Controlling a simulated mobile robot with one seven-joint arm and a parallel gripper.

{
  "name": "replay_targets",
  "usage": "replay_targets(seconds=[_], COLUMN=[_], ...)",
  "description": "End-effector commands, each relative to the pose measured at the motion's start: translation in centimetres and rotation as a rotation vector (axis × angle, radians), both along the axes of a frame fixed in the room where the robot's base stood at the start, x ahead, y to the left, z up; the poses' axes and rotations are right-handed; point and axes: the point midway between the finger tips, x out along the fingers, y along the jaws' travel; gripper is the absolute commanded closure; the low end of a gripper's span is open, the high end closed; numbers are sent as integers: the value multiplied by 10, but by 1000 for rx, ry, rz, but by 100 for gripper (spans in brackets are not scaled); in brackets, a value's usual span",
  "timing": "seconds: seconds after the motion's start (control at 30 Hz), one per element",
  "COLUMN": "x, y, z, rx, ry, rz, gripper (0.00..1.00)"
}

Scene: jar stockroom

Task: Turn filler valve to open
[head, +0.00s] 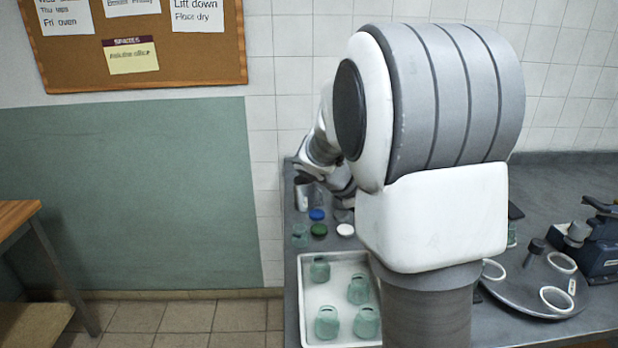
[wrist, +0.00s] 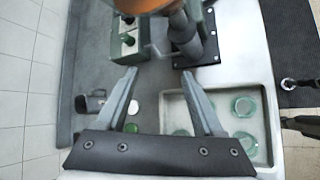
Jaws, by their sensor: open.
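In the wrist view, my gripper (wrist: 158,72) is open, with nothing between its two grey fingers. A stand with a thick grey column (wrist: 189,42) rises beyond the fingertips, slightly to the right. An orange-brown rounded body (wrist: 145,5) is cut off by the top edge beside it; this may be part of the filler. I cannot make out the valve handle or its position. In the head view my arm covers the middle of the counter, and neither the filler nor my fingers can be told there.
A white tray (head: 310,335) holds several glass jars. A blue lid (head: 317,214), green lid (head: 319,230) and white lid (head: 345,230) lie behind it. A green block (wrist: 142,22) stands left of the column. A round plate (head: 512,290) and dark blue device (head: 602,248) stand right.

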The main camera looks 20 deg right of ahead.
Motion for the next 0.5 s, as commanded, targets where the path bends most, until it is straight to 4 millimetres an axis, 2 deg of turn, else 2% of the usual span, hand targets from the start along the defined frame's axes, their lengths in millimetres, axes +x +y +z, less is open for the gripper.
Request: replay_targets(seconds=[0.03, 0.2, 0.4, 0.5], x=[11, 48, 83, 95], y=[-12, -48, -78, -87], z=[-12, -42, -78, -91], rx=[-42, -195, -342, -390], ry=[57, 245, 442, 508], rz=[35, 172, 318, 368], gripper=[31, 31, 31, 31])
